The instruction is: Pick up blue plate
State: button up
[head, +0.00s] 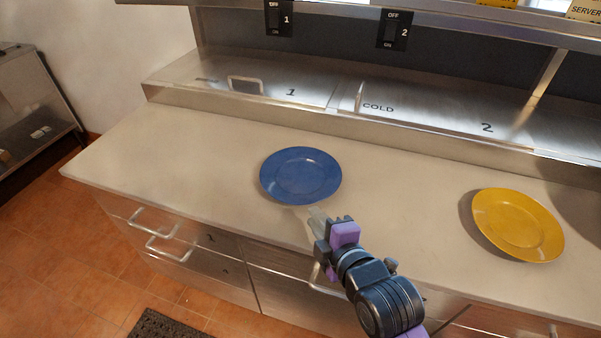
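The plate rests on the counter.
A yellow plate (518,225) lies on the counter to the right. A raised steel ledge with lids (300,95) runs along the back. Drawers with handles (170,250) are below the front edge. The counter left of the blue plate is clear.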

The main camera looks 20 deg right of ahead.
aim_at(301, 202)
jog(key=shift+w+a+f+n, duration=0.1)
jog(key=shift+w+f+n, duration=0.2)
jog(key=shift+w, duration=0.35)
jog(key=shift+p+x, duration=0.7)
jog(key=shift+x, duration=2.7)
jog(key=shift+s, duration=0.1)
grip_shut()
jog(key=shift+r, duration=0.1)
